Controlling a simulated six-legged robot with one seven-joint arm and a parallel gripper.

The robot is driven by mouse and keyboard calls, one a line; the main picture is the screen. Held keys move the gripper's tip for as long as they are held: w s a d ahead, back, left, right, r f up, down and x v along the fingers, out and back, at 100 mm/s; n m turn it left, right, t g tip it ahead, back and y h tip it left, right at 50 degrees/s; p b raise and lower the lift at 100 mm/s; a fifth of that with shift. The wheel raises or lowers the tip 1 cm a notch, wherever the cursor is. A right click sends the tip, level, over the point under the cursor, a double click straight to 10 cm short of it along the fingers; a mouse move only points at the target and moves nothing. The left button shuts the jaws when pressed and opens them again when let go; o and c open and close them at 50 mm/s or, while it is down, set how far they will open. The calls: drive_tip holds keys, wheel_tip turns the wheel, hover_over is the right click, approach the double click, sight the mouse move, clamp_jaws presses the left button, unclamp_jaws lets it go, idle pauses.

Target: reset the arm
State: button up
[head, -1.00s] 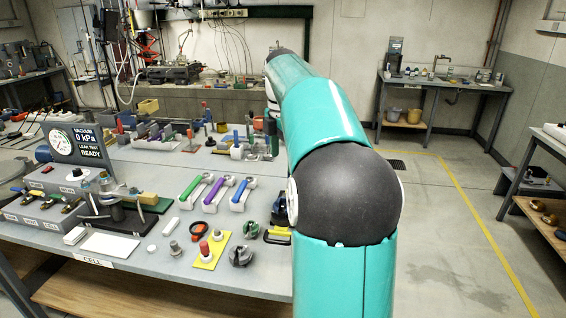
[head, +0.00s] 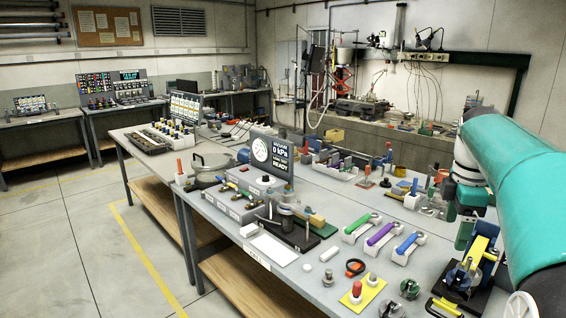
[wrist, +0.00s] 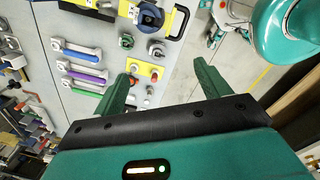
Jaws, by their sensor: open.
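My gripper (wrist: 161,70) shows in the wrist view with its two green fingers spread wide and nothing between them. It hangs over the bench near its edge, apparently above the things there. My teal arm enters the head view from the right and reaches out over the right end of the bench (head: 215,205). In the head view the fingertips are hard to make out against the clutter. A yellow plate with a red knob (head: 357,289) lies near the front edge, and it also shows between and beyond the fingers in the wrist view (wrist: 150,72).
Three handled tools, green (head: 362,223), purple (head: 380,235) and blue (head: 407,243), lie in a row. A blue clamp-like fixture (head: 478,262) stands close to my arm. A gauge display (head: 270,153) stands mid-bench. The floor at left (head: 60,230) is clear.

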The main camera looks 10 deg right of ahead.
drive_tip(key=s+a+f+m+t, duration=0.1)
drive_tip(key=s+a+m, duration=0.2)
drive_tip(key=a, duration=0.4)
drive_tip(key=s+a+f+m+t, duration=0.1)
drive_tip(key=s+a+m, duration=0.15)
drive_tip(key=a, duration=0.55)
drive_tip(key=s+a+f+m+t, duration=0.3)
drive_tip(key=s+a+f+m, duration=0.4)
drive_tip(key=s+a+f, duration=0.2)
drive_tip(key=shift+s+a+f+m+y, duration=0.15)
drive_tip(key=shift+s+a+m+y, duration=0.2)
drive_tip(key=shift+s+a, duration=0.7)
drive_tip(key=shift+s+d, duration=0.1)
drive_tip(key=shift+d, duration=0.1)
drive_tip(key=c, duration=0.8)
drive_tip(key=shift+d, duration=0.1)
drive_tip(key=shift+c, duration=0.2)
